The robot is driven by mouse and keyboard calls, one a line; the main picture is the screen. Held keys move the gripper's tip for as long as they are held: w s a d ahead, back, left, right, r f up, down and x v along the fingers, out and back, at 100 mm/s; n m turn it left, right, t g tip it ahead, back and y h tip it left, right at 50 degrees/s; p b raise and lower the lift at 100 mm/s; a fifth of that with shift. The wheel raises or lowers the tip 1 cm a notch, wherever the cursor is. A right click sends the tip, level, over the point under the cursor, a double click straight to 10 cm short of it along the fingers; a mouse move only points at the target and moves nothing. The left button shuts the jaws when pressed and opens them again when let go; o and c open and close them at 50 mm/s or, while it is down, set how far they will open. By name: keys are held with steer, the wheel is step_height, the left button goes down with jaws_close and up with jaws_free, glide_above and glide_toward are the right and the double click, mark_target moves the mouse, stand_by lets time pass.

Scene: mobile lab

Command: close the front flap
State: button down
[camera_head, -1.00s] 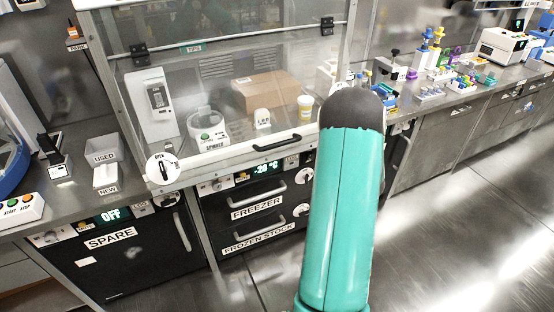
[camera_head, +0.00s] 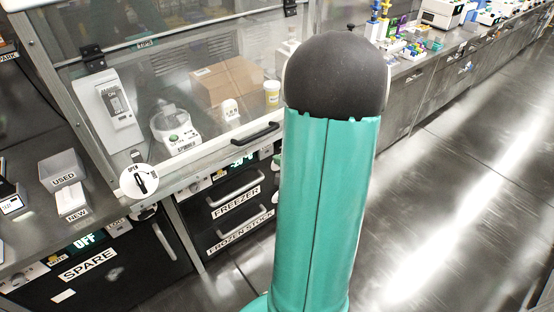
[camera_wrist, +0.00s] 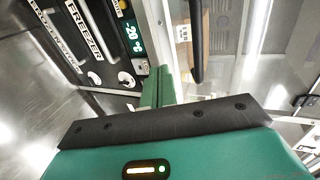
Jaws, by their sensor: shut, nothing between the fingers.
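The front flap is a clear pane with a pale lower rail (camera_head: 215,150) and a black bar handle (camera_head: 255,133). It hangs from black hinges across the enclosure front in the head view. Its rail is low, near the worktop edge; I cannot tell whether a gap remains. In the wrist view, the handle (camera_wrist: 196,40) runs upright, right of my gripper (camera_wrist: 157,82). The green fingers are together and empty, pointing toward the enclosure's front edge, apart from the handle in the picture. My teal arm hides the flap's right end in the head view.
A round dial marked OPEN (camera_head: 139,181) sits at the flap's lower left. Behind the pane are a cardboard box (camera_head: 227,82) and a stirrer (camera_head: 175,132). Freezer drawers (camera_head: 236,195) with protruding handles are below. Open floor (camera_head: 440,200) lies to the right.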

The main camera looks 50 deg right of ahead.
steer(key=x, duration=1.1)
steer(key=shift+w, duration=0.15)
